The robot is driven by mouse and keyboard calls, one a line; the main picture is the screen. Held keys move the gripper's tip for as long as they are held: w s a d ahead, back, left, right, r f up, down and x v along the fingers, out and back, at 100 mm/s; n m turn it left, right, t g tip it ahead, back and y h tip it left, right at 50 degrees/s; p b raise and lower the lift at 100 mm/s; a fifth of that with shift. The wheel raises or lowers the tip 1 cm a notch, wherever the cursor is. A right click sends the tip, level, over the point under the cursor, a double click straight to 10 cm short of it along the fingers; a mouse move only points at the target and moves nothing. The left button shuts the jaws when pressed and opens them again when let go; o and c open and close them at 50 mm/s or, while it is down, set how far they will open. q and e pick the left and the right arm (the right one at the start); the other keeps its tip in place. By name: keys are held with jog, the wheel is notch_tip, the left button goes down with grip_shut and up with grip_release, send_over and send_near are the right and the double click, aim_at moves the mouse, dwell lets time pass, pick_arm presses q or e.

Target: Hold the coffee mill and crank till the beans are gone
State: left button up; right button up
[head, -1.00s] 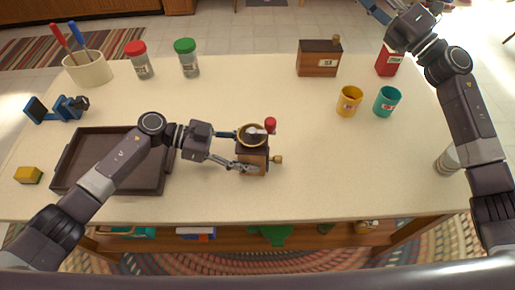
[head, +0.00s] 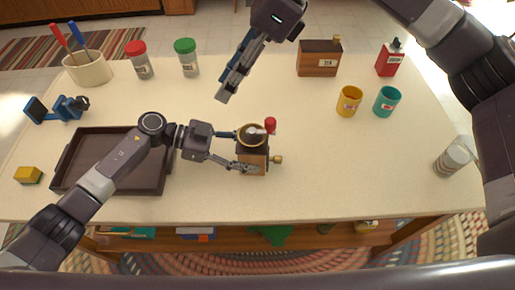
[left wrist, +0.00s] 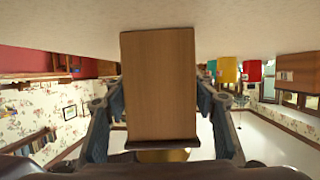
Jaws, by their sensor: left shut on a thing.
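The coffee mill (head: 252,163) stands on the table, with a wooden body, a brass bowl on top and a small brass knob at its right side. Its crank ends in a red knob (head: 270,124) at the bowl's upper right. The beans cannot be made out. My left gripper (head: 243,152) is shut on the mill's body from the left; in the left wrist view the wooden body (left wrist: 160,85) fills the space between the fingers. My right gripper (head: 230,85) hangs above the table behind the mill, apart from it; its fingers show side-on.
A dark tray (head: 60,180) and yellow block (head: 28,175) lie left. Yellow (head: 348,102) and teal (head: 386,103) cups stand right.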

aim_at(271, 120)
jog(key=d+f+n+t+h, duration=0.1)
jog(key=d+f+t+h, duration=0.1)
jog(key=d+h, duration=0.55)
jog(key=shift+y, duration=0.35)
jog(key=shift+w+d+f, duration=0.1)
jog(key=shift+f, duration=1.55)
jog(key=shift+w+d+f, duration=0.1)
jog(key=shift+w+f, duration=0.05)
jog(key=shift+f, duration=1.5)
jog(key=shift+w+d+f, duration=0.1)
jog(key=shift+f, duration=1.55)
jog(key=shift+c, duration=0.4)
